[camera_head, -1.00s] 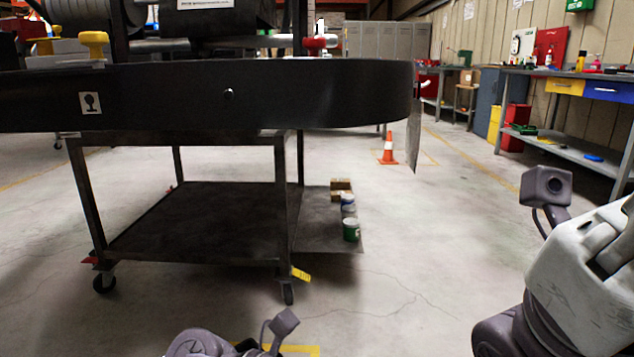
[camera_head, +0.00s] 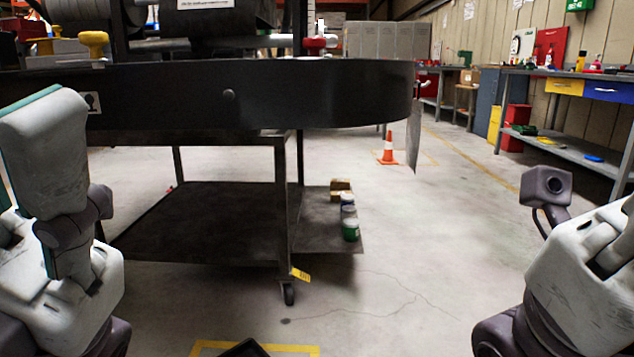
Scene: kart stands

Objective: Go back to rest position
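My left arm (camera_head: 60,230) stands at the left side, with its pale upper link raised in front of the kart stand. My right arm (camera_head: 590,260) is at the lower right, with a grey box-shaped part (camera_head: 546,186) sticking up from it. No gripper fingers show on either arm, so I cannot see whether the grippers are open or shut. Neither arm shows an object held.
A black kart stand (camera_head: 300,95) spans the left and middle ahead, above a wheeled cart (camera_head: 200,222). Green and white cans (camera_head: 350,230) stand on its low shelf. An orange cone (camera_head: 388,150) and workbench (camera_head: 570,150) are farther right. Floor between is clear.

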